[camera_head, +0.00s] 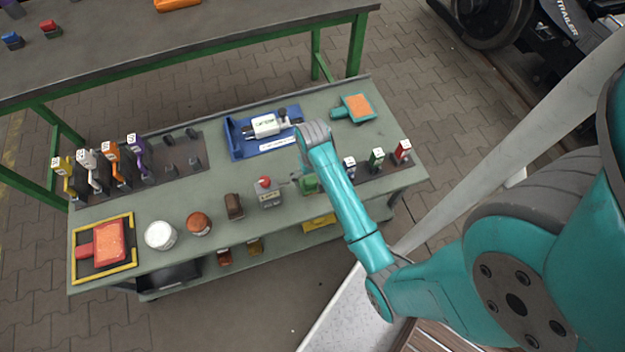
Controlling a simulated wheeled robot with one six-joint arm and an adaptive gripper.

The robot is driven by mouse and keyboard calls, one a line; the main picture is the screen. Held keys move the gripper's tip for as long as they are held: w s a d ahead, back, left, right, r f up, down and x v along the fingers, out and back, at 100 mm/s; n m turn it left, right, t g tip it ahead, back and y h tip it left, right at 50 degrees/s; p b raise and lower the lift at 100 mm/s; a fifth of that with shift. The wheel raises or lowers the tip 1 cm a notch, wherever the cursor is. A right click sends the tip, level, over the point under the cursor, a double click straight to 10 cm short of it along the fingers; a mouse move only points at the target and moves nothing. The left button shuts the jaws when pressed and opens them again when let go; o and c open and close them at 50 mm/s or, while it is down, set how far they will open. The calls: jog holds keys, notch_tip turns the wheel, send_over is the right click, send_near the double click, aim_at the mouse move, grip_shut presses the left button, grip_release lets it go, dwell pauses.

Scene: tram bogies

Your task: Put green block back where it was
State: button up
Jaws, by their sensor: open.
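The grey end of my arm, with my gripper (314,133), is over the bench just right of the blue tray (236,148). It is left of the rack and apart from the labelled green block. The fingers are small and hard to make out; I see nothing held.
The blue tray holds a white device (265,125). An orange-topped teal tool (357,107) lies behind the rack. Several coloured tools stand at left.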

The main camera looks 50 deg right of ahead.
aim_at(312, 180)
notch_tip(312, 180, up, 7)
jog(key=shift+r, duration=0.1)
jog(key=s+a+f+n+t+h, duration=0.1)
jog(key=s+a+f+n+t, duration=0.1)
jog(key=s+a+t, duration=0.35)
jog(key=s+a+f+n+t+h, duration=0.1)
jog(key=s+a+f+n+t, duration=0.1)
jog(key=s+a, duration=0.5)
jog(key=s+a+r+n+t, duration=0.1)
jog(key=s+a+r+t, duration=0.1)
jog(key=s+r, duration=0.2)
jog(key=s+a+r+n+t+y, duration=0.1)
jog(key=s+a+r+t, duration=0.1)
jog(key=r, duration=0.8)
jog(key=s+a+r+t+y, duration=0.1)
jog(key=s+a+r+t, duration=0.1)
jog(key=s+r, duration=0.4)
jog(key=shift+a+r+n+t, duration=0.3)
jog(key=shift+r+n+t, duration=0.1)
jog(key=shift+r+t, duration=0.4)
dwell(2.1)
